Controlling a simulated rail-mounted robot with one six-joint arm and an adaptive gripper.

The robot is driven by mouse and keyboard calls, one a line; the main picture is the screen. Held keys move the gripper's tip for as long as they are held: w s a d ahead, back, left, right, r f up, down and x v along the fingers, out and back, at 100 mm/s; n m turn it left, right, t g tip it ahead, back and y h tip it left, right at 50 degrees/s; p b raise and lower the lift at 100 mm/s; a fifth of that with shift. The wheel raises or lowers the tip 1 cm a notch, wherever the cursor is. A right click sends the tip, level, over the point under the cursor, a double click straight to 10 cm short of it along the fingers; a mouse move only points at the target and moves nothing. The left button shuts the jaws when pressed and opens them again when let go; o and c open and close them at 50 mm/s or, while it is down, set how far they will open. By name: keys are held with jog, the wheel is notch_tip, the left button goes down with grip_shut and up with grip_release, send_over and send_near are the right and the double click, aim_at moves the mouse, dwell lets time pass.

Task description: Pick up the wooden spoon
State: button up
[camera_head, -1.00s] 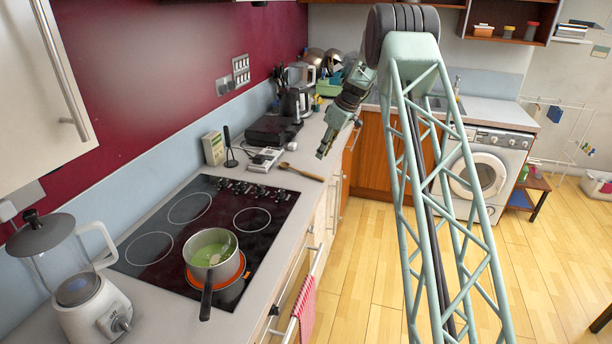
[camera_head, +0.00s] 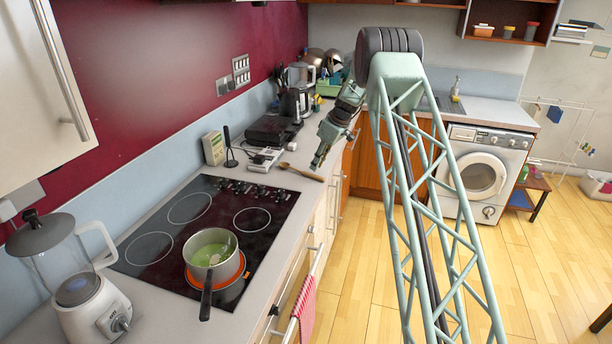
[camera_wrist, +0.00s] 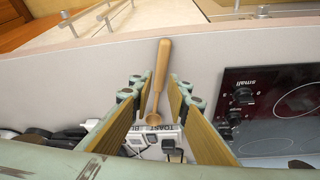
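The wooden spoon (camera_head: 300,172) lies on the counter just beyond the hob. In the wrist view the spoon (camera_wrist: 160,72) shows between the two fingers, its handle pointing up the picture and its round bowl towards the bottom. My gripper (camera_head: 317,163) is near the handle end of the spoon, by the counter's front edge. In the wrist view my gripper (camera_wrist: 159,84) is open, with one finger pad on each side of the spoon. I cannot tell how far above the counter the fingertips are.
A black hob (camera_head: 168,240) with a pot (camera_head: 212,255) of green contents is nearby. A toaster-like appliance labelled TOAST (camera_wrist: 185,134) sits close to the spoon bowl. A blender (camera_head: 75,290) stands at the near left. Counter around the spoon handle (camera_wrist: 215,60) is clear.

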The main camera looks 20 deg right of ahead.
aim_at(312, 174)
jog(key=shift+x, duration=2.6)
jog(key=shift+f, duration=0.1)
jog(key=shift+c, duration=0.2)
jog(key=c, duration=0.4)
jog(key=shift+c, duration=0.2)
jog(key=shift+r, duration=1.95)
jog(key=s+r+b, duration=0.1)
jog(key=s, duration=1.5)
jog(key=shift+a+r, duration=0.15)
jog(key=shift+a, duration=0.1)
